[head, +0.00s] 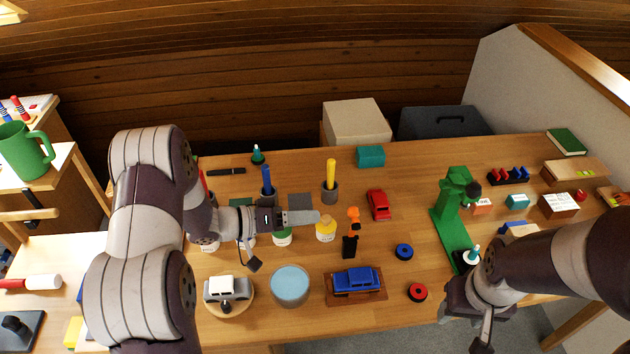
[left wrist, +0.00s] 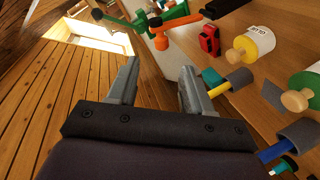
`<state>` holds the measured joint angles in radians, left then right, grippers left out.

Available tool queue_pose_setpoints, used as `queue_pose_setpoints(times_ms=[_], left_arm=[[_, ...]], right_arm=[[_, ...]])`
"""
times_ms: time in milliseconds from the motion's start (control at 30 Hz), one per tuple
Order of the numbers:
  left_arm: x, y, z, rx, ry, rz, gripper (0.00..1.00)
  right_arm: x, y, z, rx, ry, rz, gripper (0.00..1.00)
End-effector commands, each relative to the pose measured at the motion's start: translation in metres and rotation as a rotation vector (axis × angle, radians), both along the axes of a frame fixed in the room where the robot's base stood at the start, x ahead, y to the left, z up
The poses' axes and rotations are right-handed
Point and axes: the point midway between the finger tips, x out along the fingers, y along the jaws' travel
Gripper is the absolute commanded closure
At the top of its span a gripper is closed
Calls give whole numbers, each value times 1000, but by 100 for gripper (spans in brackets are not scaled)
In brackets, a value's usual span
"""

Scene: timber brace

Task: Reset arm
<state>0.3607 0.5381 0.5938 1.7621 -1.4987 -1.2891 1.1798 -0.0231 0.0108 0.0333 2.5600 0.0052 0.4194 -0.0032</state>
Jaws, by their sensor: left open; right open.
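My left arm comes in from the left, over the wooden table (head: 300,325). Its gripper (head: 303,217) points right above the table's middle, close to a jar with a yellow top (head: 326,230). In the left wrist view its two fingers (left wrist: 158,90) stand apart with nothing between them. My right arm comes in from the right edge. Its gripper (head: 465,322) points down near the table's front edge, in front of the green stand (head: 449,225). It looks empty; its fingertips are partly hidden or cut off at the frame's bottom.
A blue car (head: 356,281), a round light-blue-topped container (head: 290,285), a white car (head: 227,289) and a red car (head: 379,204) stand around the left gripper. Blue (head: 404,251) and red (head: 418,292) rings lie nearer the right gripper. A wall panel (head: 530,90) bounds the right back.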

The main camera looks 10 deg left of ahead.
Motion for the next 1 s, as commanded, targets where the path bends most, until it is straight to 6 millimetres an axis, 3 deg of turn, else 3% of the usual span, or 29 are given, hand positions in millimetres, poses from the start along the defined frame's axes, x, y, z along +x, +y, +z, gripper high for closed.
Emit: queue_pose_setpoints(times_ms=[167,233,267,300,367,433,467,500,600,700,833,1000], left_arm=[[0,0,-1,12,-18,-5,50],[6,9,-17,135,-63,16,50],[10,18,-30,218,-70,51,50],[14,37,-51,358,-57,118,50],[13,76,-70,619,-4,222,50],[-13,115,-73,914,143,283,50],[-32,125,-69,1013,226,286,50],[-63,131,-59,1110,349,271,50],[-139,110,-26,1171,604,195,50],[-182,76,2,1116,709,161,50],[-180,51,30,1088,613,176,50],[-178,47,31,1093,595,165,50]], right_arm=[[0,0,0,0,0,0,48],[0,0,0,0,0,0,48],[0,0,0,0,0,0,48],[0,0,0,0,0,0,48],[0,0,0,0,0,0,48],[0,0,0,0,0,0,48],[0,0,0,0,0,0,48],[0,0,0,0,0,0,48],[0,0,0,0,0,0,48],[0,0,0,0,0,0,48],[0,0,0,0,0,0,48],[0,0,0,0,0,0,48]])
